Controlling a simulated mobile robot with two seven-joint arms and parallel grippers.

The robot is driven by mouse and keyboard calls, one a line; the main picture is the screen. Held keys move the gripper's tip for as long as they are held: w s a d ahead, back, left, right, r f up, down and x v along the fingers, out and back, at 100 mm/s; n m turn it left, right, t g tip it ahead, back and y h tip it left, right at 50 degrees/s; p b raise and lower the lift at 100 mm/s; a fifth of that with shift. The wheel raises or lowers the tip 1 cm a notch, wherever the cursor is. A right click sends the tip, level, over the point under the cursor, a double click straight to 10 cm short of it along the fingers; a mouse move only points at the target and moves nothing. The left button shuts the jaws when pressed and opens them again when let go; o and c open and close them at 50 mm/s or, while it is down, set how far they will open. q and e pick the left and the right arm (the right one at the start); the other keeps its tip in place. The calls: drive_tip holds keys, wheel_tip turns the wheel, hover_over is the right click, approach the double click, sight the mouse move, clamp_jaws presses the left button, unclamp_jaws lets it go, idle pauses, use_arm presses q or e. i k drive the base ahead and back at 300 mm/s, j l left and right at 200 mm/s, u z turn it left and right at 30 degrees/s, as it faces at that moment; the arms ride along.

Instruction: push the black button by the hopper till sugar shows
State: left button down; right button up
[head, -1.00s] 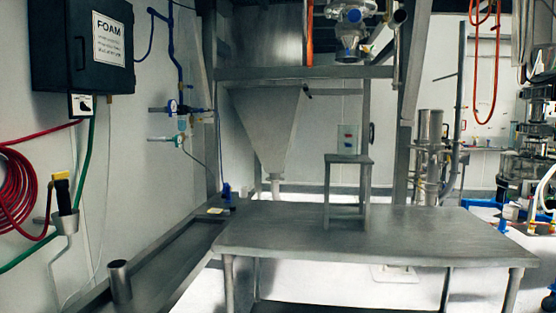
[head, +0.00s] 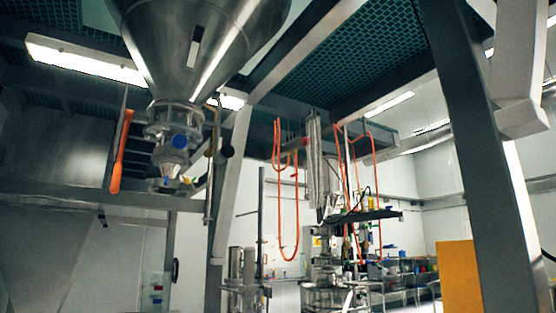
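A large steel conical hopper (head: 195,45) hangs at the top left of the head view. Below it are a clamped valve section (head: 175,125) and a small outlet with blue parts (head: 171,160). A grey panel (head: 153,290) with small coloured spots stands low on the left; I cannot tell whether a black button is on it. No sugar shows. Neither of my grippers is in view.
A steel post (head: 485,150) stands close on the right, with an orange-yellow panel (head: 460,278) beside it. Orange hoses (head: 279,195) hang in the middle. Machinery (head: 330,260) and shelves with bins (head: 405,270) stand farther back. The floor is out of view.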

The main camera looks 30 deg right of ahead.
sight(228, 151)
drive_tip(key=i+l+z, duration=0.1)
drive_tip(key=i+z, duration=0.15)
drive_tip(key=z, duration=0.2)
drive_tip(key=i+z, duration=0.2)
drive_tip(key=z, duration=0.2)
drive_tip(key=i+z, duration=0.25)
drive_tip(key=z, duration=0.2)
drive_tip(key=i+l+z, duration=0.1)
drive_tip(key=i+z, duration=0.4)
drive_tip(key=i, duration=0.15)
